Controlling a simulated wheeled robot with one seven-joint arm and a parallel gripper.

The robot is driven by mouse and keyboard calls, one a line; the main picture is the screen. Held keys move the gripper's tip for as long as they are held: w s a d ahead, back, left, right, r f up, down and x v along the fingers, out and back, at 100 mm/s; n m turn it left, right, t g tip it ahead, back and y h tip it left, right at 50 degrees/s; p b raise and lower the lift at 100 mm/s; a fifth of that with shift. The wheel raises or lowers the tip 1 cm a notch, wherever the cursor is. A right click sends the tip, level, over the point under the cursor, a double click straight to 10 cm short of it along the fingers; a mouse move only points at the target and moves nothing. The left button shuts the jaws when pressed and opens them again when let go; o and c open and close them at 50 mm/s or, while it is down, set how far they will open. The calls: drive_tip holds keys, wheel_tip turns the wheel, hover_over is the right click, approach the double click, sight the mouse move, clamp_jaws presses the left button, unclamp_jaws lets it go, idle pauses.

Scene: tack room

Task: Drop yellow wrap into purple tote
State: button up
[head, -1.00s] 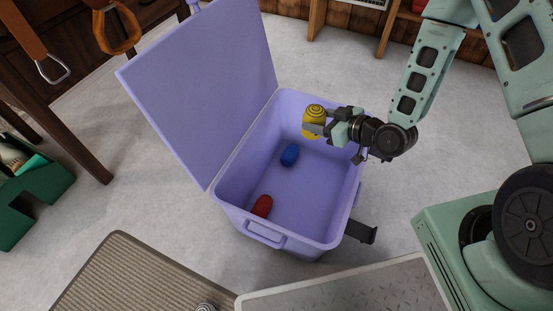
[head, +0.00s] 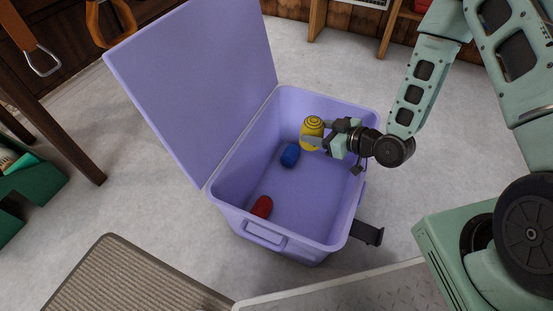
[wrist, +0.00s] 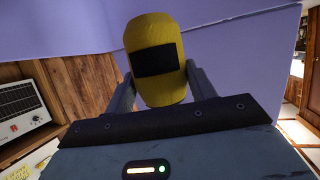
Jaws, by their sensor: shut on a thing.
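The purple tote (head: 283,240) stands on the floor with its lid (head: 195,85) tipped open to the left. My gripper (head: 312,141) is shut on the yellow wrap (head: 312,125) and holds it over the tote's opening, toward the far right side. In the wrist view the yellow wrap (wrist: 157,62) sits between both fingers, with a dark patch on its side. A blue wrap (head: 290,154) and a red wrap (head: 262,207) lie on the tote's floor. Whether the yellow wrap is below the rim is hard to tell.
A ribbed mat (head: 130,275) lies at the front left, and a grey metal plate (head: 345,290) is in front of the tote. A green bin (head: 35,195) and a dark wooden table stand at the left. A dark pedal-like bracket (head: 368,235) sticks out at the tote's right.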

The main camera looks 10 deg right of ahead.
drive_tip(key=o, duration=1.1)
drive_tip(key=shift+p+v, duration=3.95)
drive_tip(key=shift+v, duration=4.75)
drive_tip(key=shift+f, duration=0.1)
